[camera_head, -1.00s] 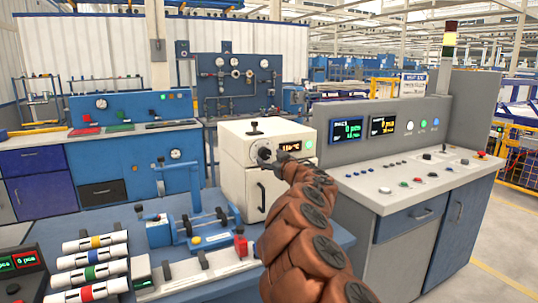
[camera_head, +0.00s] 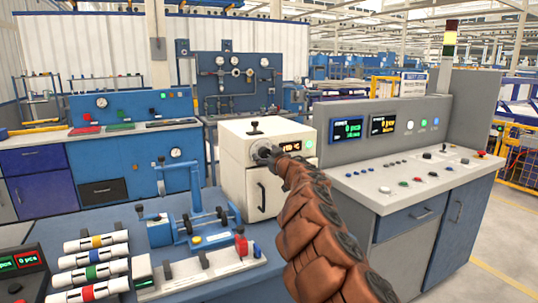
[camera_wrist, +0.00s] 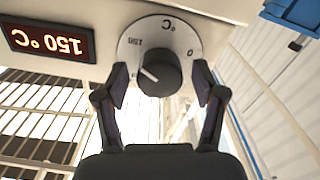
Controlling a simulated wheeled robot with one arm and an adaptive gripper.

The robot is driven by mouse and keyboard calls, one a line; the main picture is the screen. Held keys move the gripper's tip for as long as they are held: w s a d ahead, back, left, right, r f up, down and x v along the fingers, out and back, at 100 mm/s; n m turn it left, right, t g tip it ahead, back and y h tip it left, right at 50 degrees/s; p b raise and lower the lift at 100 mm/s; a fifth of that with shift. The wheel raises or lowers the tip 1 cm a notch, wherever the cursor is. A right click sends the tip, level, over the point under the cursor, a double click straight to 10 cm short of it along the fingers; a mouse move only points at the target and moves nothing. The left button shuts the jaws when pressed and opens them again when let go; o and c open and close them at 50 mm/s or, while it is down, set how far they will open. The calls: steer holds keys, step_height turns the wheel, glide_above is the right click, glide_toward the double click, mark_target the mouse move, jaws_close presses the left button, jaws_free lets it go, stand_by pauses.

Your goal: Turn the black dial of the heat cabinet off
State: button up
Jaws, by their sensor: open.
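The heat cabinet (camera_head: 236,152) is a cream box with a lit display, a green lamp and a dark door handle. Its black dial (camera_wrist: 159,72) sits on a round silver scale plate in the wrist view, which appears upside down. The white pointer line on the dial is turned toward the 150 mark, away from the 0. The display (camera_wrist: 47,43) reads 150 °C. My gripper (camera_wrist: 160,84) is open, with one finger on each side of the dial; small gaps seem to show. In the head view my gripper (camera_head: 272,158) partly hides the dial.
A grey control console (camera_head: 400,175) with screens and buttons stands close on the right of my arm. A blue bench (camera_head: 150,285) with a clamp fixture (camera_head: 190,228) and several banded white pipes (camera_head: 95,255) lies front left.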

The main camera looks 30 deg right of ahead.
steer(key=shift+c, duration=0.3)
steer(key=c, duration=1)
steer(key=shift+d, duration=0.2)
steer(key=shift+c, duration=0.4)
steer(key=shift+a, duration=0.1)
